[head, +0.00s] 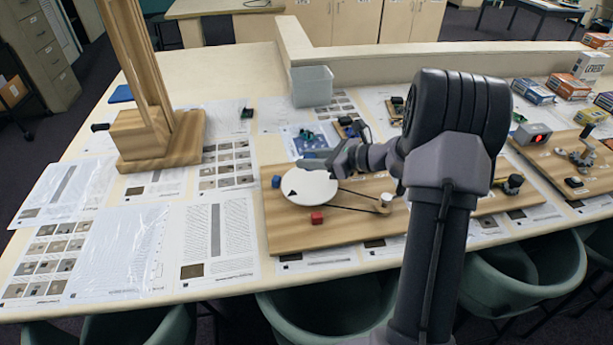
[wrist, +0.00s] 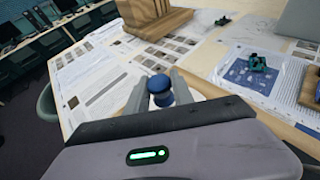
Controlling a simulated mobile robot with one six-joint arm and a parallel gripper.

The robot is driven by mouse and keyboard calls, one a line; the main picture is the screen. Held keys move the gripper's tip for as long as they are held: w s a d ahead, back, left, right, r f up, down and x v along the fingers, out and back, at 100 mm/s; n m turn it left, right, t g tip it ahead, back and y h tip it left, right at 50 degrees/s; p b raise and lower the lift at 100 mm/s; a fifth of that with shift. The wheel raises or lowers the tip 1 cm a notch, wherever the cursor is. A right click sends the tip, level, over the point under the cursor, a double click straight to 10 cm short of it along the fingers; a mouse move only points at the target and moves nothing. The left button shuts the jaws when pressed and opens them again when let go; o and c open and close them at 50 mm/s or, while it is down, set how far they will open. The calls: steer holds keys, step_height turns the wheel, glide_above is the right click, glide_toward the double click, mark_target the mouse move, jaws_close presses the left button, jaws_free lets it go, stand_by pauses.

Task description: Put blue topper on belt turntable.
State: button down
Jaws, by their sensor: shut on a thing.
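The blue topper (wrist: 160,91) is a small rounded dark-blue piece between my gripper's fingers in the wrist view. My gripper (wrist: 158,92) is shut on it. In the head view my gripper (head: 305,163) reaches in from the right, over the back edge of the belt turntable (head: 318,190), a white disc with a black triangle mark on a wooden board. A belt runs from the disc to a small white-topped pulley (head: 385,199). A small blue piece (head: 276,181) shows at the disc's left edge; I cannot tell whether it is the held topper.
A red block (head: 317,217) sits at the disc's front edge. A tall wooden stand (head: 160,140) is at the left, a grey bin (head: 312,86) behind. Printed sheets (head: 218,235) cover the table left of the board. Other project boards and boxes stand at the right.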

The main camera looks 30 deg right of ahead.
mark_target(309, 183)
step_height(309, 183, down, 6)
steer(key=shift+r+b, duration=0.2)
steer(key=shift+b, duration=0.5)
steer(key=shift+f, duration=0.2)
steer(key=c, duration=1.1)
jaws_free()
steer(key=shift+r, duration=0.15)
